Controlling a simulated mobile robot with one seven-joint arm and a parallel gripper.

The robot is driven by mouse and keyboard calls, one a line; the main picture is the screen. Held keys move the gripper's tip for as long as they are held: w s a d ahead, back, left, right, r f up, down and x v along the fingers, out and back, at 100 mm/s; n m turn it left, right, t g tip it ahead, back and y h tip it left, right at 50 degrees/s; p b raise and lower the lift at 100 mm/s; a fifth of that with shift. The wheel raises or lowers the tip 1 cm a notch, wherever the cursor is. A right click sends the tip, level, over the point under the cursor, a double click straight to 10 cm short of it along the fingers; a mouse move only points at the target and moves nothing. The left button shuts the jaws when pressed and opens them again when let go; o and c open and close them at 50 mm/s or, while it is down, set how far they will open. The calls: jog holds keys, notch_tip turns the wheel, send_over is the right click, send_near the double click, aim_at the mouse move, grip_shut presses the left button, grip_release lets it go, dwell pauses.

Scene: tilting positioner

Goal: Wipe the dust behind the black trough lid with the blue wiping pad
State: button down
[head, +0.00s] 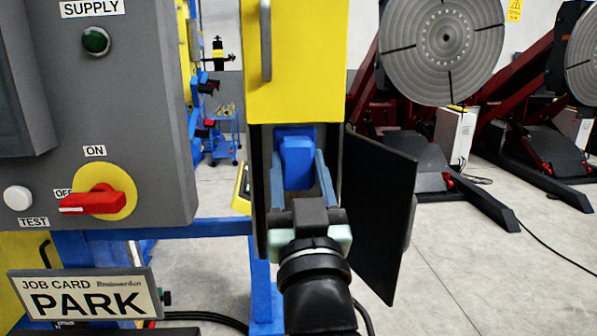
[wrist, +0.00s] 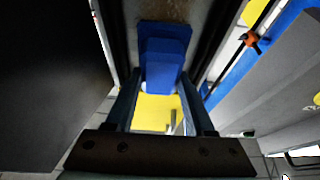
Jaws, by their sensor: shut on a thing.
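The black trough lid (head: 378,215) stands swung open to the right of the narrow trough opening under the yellow housing; it is the dark panel at left in the wrist view (wrist: 45,75). My gripper (head: 298,172) reaches into the opening, shut on the blue wiping pad (head: 296,158). In the wrist view the pad (wrist: 165,52) sits between the fingertips, its far end against or close to a grey-brown, mottled back surface (wrist: 165,9). I cannot tell whether they touch. The pad and fingers hide much of that surface, and dust is hard to make out.
The yellow housing (head: 296,60) with a grey handle is above the opening. A grey control box (head: 130,130) with a red switch (head: 93,202) stands close on the left, above a PARK sign (head: 88,298). Open floor and tilting positioners (head: 443,50) lie to the right.

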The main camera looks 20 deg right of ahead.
notch_tip(320, 180, down, 12)
jog(key=b, duration=1)
jog(key=shift+r, duration=0.15)
jog(key=shift+r, duration=0.1)
dwell(0.3)
jog(key=shift+s, duration=0.1)
jog(key=shift+s+a+b, duration=0.1)
jog(key=shift+s+a, duration=0.2)
jog(key=shift+s, duration=0.65)
jog(key=shift+s+a+b, duration=0.1)
jog(key=shift+s+a, duration=0.15)
jog(key=shift+s, duration=0.65)
jog(key=shift+s+a+b, duration=0.1)
jog(key=shift+s+a, duration=0.2)
jog(key=shift+s, duration=0.65)
jog(key=s, duration=0.3)
jog(key=shift+a, duration=0.4)
